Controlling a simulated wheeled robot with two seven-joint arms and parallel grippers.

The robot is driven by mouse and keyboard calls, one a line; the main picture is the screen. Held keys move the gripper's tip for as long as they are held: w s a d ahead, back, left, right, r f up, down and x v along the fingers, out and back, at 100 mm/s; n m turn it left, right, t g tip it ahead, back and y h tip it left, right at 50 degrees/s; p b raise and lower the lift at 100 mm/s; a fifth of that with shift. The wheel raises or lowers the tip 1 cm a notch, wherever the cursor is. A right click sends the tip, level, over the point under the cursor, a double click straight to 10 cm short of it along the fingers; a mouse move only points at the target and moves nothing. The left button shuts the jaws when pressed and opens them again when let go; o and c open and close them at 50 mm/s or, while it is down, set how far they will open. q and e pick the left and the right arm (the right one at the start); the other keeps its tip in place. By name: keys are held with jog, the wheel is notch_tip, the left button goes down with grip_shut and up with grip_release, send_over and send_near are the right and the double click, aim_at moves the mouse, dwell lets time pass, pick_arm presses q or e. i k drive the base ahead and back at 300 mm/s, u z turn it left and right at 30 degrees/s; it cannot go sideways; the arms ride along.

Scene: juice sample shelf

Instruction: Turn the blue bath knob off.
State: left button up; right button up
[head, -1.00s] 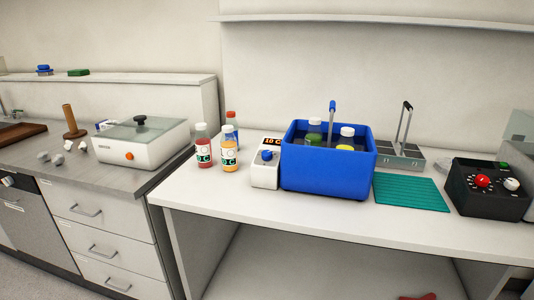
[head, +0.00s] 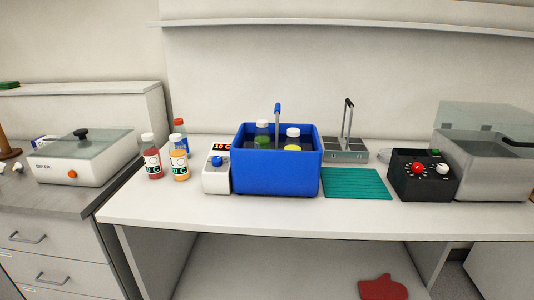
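The blue knob (head: 217,161) sits on the front of a white control unit (head: 216,181) at the left side of the blue bath (head: 277,173). A small display (head: 221,147) above the knob reads about 10 C. The open bath holds two white-capped bottles, one with green (head: 262,138) and one with yellow (head: 292,145), and a blue-topped rod (head: 278,119) stands up in it. The knob's exact setting is too small to read. Neither of my grippers is in view.
Three juice bottles (head: 152,163) stand left of the control unit. Right of the bath are a teal mat (head: 356,184), a metal rack with a handle (head: 345,156) and a black box with a red knob (head: 422,182). The bench front (head: 260,219) is clear.

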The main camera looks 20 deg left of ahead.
aim_at(217, 161)
jog(key=z, duration=0.2)
jog(key=i, duration=0.6)
jog(key=u, duration=2.2)
